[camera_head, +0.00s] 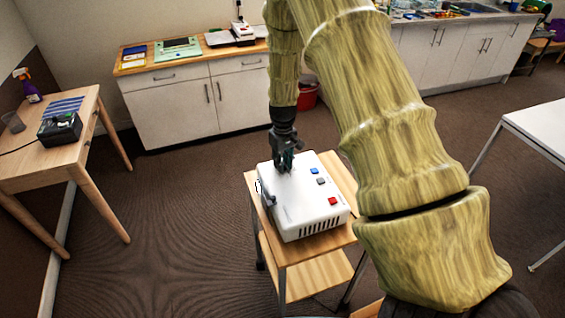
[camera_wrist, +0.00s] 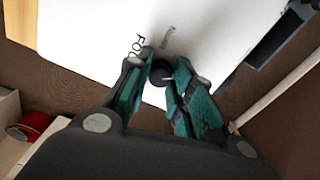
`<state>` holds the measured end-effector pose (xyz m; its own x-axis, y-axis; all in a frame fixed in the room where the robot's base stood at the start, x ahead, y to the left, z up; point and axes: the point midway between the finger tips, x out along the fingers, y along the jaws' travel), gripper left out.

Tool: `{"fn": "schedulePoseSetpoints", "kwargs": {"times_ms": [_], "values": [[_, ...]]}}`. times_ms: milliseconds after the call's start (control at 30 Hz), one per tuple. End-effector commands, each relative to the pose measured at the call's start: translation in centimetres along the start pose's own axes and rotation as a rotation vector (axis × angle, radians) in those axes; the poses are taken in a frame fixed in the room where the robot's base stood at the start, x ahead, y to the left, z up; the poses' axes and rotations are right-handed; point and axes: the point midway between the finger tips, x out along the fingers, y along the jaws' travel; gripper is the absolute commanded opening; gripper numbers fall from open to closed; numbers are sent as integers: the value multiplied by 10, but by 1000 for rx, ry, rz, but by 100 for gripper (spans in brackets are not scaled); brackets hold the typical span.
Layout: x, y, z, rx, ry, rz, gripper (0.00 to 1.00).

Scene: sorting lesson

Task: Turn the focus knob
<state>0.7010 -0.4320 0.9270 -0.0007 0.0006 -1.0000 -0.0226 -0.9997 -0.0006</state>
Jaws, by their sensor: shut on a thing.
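A white box-shaped device (camera_head: 307,207) stands on a small wooden trolley. It has blue, grey and red buttons on its top and dark vent slots on its front side. In the wrist view, the white surface (camera_wrist: 90,35) carries lettering that begins "FO". A dark round knob (camera_wrist: 161,72) with a pale mark sits beside the lettering. My gripper (camera_wrist: 158,75) is shut on the knob, with one teal-padded finger on each side of it. In the head view, my gripper (camera_head: 285,162) reaches down to the far left part of the device top, and the knob is hidden there.
The trolley (camera_head: 315,275) is barely larger than the device. A wooden table (camera_head: 60,150) with a black box (camera_head: 60,130) stands at the left. A white table (camera_head: 540,125) is at the right. Cabinets (camera_head: 170,105) and a red bucket (camera_head: 307,97) stand behind. Open floor lies between.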

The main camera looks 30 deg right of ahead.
Motion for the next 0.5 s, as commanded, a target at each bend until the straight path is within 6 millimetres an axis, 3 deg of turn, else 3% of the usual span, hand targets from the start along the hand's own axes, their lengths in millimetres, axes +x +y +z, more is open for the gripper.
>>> {"fn": "schedulePoseSetpoints", "kwargs": {"times_ms": [33,167,500], "values": [[-1,1,-1,0,2,1,25],[-1,1,-1,0,2,1,46],[-2,0,-1,-1,1,1,46]]}}
